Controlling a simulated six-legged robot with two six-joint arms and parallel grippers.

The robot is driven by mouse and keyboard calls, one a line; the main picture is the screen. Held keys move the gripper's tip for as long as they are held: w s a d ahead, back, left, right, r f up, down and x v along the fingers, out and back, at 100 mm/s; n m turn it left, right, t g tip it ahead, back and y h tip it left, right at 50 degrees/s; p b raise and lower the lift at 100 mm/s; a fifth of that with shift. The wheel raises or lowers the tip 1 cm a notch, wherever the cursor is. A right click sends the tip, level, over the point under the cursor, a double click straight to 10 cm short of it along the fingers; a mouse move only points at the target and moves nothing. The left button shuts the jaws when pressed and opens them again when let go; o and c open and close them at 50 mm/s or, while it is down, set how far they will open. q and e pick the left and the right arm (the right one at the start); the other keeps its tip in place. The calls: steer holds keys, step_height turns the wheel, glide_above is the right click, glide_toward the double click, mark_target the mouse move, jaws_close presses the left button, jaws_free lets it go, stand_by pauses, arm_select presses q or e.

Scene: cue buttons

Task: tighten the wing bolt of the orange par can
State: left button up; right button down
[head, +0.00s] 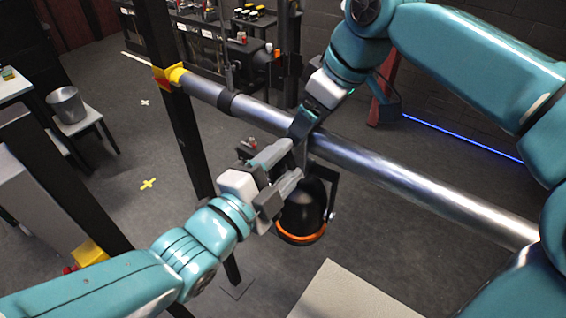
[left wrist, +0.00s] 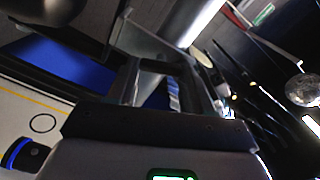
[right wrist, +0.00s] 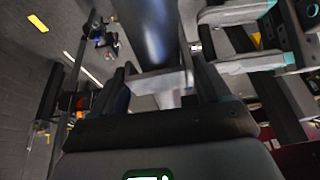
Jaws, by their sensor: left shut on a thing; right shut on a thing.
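The orange par can (head: 303,208), a black lamp with an orange front rim, hangs below the steel pipe (head: 400,180) with its mouth down. Its black yoke (head: 330,185) shows on the right side. My left gripper (head: 291,168) is beside the clamp area just under the pipe, shut on what seems to be the wing bolt; its fingers hide most of it. My right gripper (head: 304,124) reaches down from above onto the pipe and is shut on the clamp. A pale grey piece of the clamp (right wrist: 158,82) shows between its fingers in the right wrist view.
A black upright post (head: 178,100) stands left of the lamp, with a yellow bracket at the pipe's end. A pale surface (head: 350,292) lies below right. A stool with a metal pot (head: 66,105) stands far left. Open floor lies between.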

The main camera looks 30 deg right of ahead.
arm_select(q)
steer(key=shift+s+d+r, duration=0.1)
steer(key=shift+s+r, duration=0.05)
steer(key=shift+s, duration=0.05)
steer(key=o, duration=0.9)
steer(key=shift+o, duration=0.8)
steer(key=shift+w, duration=0.15)
